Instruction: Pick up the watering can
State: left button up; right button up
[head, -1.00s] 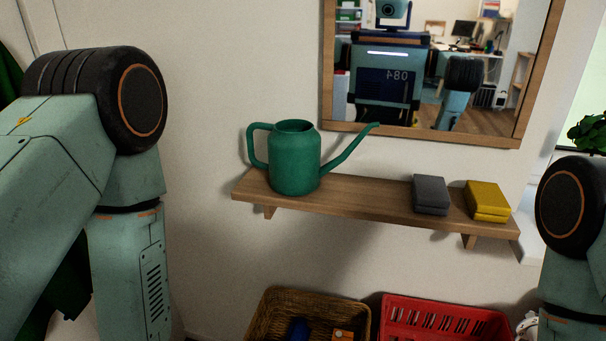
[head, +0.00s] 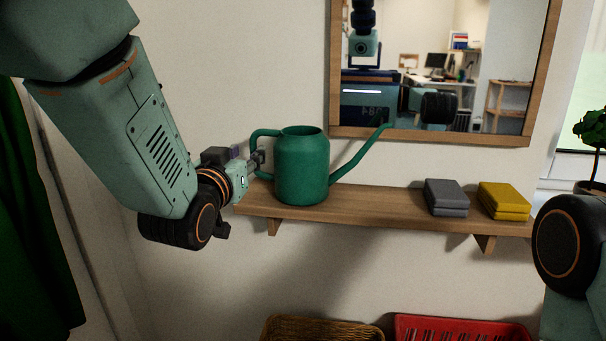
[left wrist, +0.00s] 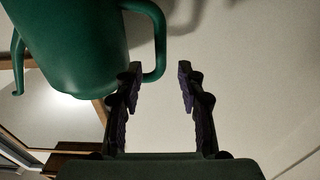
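A green watering can (head: 301,168) stands upright on a wooden wall shelf (head: 380,206), its handle to the left and its spout to the right. It also shows in the left wrist view (left wrist: 75,50), with its handle (left wrist: 155,45) near my fingers. My left gripper (head: 257,160) is at the handle's left side in the head view. In the left wrist view its two fingers (left wrist: 158,85) are spread with a gap between them. The handle is by the tip of one finger, not clearly between the two. My right gripper is not visible; only part of my right arm shows.
A mirror (head: 432,135) hangs above. A wicker basket (head: 322,327) and a red basket (head: 462,328) stand below. A plant (head: 592,128) is at the right edge.

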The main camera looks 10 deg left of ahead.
aim_at(252, 147)
pick_arm(q)
jog(key=w, duration=0.3)
jog(key=w+b, duration=0.1)
jog(key=w, duration=0.1)
jog(key=shift+w+d+f, duration=0.25)
jog(key=shift+d, duration=0.05)
jog(key=shift+w+a, duration=0.1)
jog(key=shift+w, duration=0.05)
jog(key=shift+a, duration=0.25)
jog(key=shift+d, duration=0.25)
jog(key=c, duration=0.4)
jog(key=shift+a, duration=0.2)
grip_shut()
jog(key=shift+r, duration=0.25)
